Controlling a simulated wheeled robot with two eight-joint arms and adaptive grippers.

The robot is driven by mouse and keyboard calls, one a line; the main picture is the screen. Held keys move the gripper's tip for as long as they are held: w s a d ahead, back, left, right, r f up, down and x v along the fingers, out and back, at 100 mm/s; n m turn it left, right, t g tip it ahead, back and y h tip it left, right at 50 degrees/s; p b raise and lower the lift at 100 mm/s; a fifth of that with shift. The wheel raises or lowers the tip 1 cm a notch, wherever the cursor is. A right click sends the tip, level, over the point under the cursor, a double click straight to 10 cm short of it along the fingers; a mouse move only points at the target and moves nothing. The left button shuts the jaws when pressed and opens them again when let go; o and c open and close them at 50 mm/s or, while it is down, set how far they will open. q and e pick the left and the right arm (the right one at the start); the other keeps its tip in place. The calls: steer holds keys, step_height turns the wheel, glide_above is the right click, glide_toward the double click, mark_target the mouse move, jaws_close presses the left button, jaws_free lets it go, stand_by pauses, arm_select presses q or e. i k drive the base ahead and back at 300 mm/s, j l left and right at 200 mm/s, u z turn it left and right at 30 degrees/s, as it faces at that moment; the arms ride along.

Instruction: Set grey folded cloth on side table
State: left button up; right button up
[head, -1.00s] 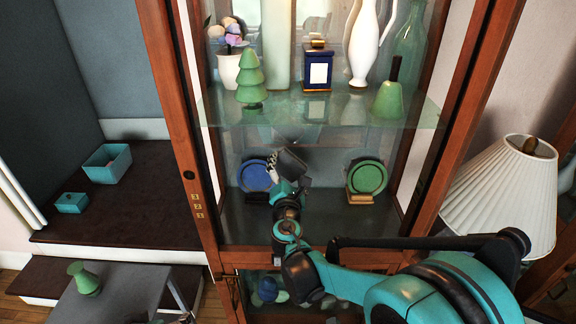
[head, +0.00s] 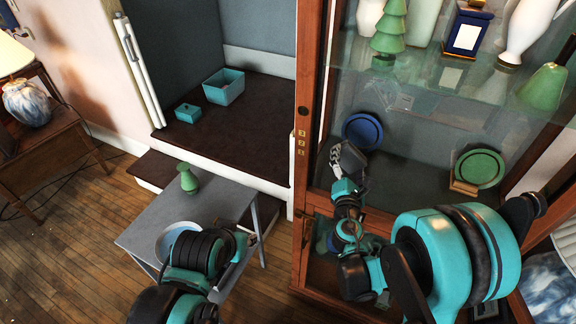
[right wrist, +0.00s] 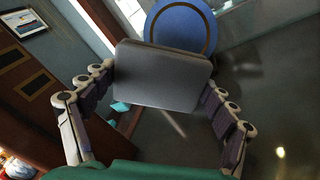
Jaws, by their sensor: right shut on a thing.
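The grey folded cloth (right wrist: 162,78) is a flat, rounded rectangle between the fingers of my right gripper (right wrist: 160,105) in the right wrist view. In the head view the cloth (head: 352,160) looks dark and small, in front of the blue plate at the glass cabinet's lower shelf. My right gripper (head: 343,180) is shut on it. A small grey side table (head: 220,198) stands left of the cabinet. My left arm reaches over the table's front part; its fingers cannot be made out.
A green vase (head: 188,179) and a pale plate (head: 172,240) are on the grey table, with bare top between and around them. The blue plate (head: 362,130) and green plate (head: 478,168) stand in the cabinet. A wooden table (head: 50,145) with a lamp is far left.

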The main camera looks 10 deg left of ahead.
mark_target(145, 230)
steer(key=k+u, duration=0.25)
steer(key=k+j+u, duration=0.15)
steer(key=k+u, duration=0.15)
steer(key=i+j+u, duration=0.1)
steer(key=u, duration=0.35)
steer(key=i+j+u, duration=0.1)
steer(key=u, duration=0.3)
steer(key=i+j+u, duration=0.1)
steer(key=u, duration=0.35)
steer(key=i+j+u, duration=0.1)
steer(key=u, duration=0.35)
steer(key=i+l, duration=0.1)
steer(key=i, duration=0.65)
